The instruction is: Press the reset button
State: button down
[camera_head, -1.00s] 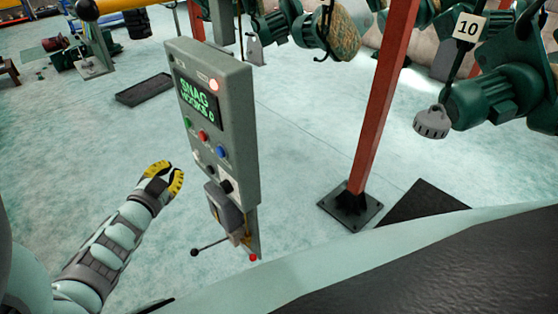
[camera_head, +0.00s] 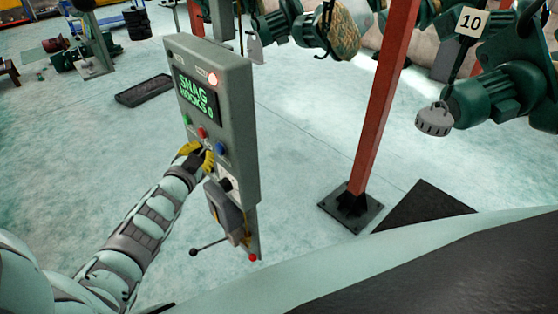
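A grey control panel (camera_head: 238,110) stands upright left of centre, with a lit screen (camera_head: 196,95) reading "SNAG HOOKS 0". Below the screen are a green button (camera_head: 187,119), a red button (camera_head: 202,132) and a blue button (camera_head: 220,149). No legible label shows which is the reset button. My gripper (camera_head: 198,156) is at the panel's lower front, just below the red button and left of the blue one. Its yellow fingertips look apart, with nothing seen between them. It hides part of the lower controls; I cannot tell whether it touches the panel.
A round light (camera_head: 213,79) glows red-white beside the screen. A dark knob (camera_head: 226,185) sits low on the panel, above a grey box and a lever with a black ball (camera_head: 193,252). A red post (camera_head: 381,100) stands to the right. Green hoist motors (camera_head: 490,100) hang at right.

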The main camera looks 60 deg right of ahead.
dwell(1.2)
jog(key=shift+d, duration=0.1)
jog(key=shift+s+d, duration=0.15)
jog(key=shift+d, duration=0.25)
jog(key=shift+s+d+b, duration=0.1)
jog(key=shift+d+b, duration=0.35)
jog(key=shift+b, duration=0.05)
dwell(0.6)
jog(key=shift+r, duration=0.1)
jog(key=shift+w+a, duration=0.25)
jog(key=shift+a, duration=0.65)
jog(key=a, duration=0.2)
jog(key=w+a+p, duration=0.1)
jog(key=a, duration=0.2)
jog(key=shift+w, duration=0.1)
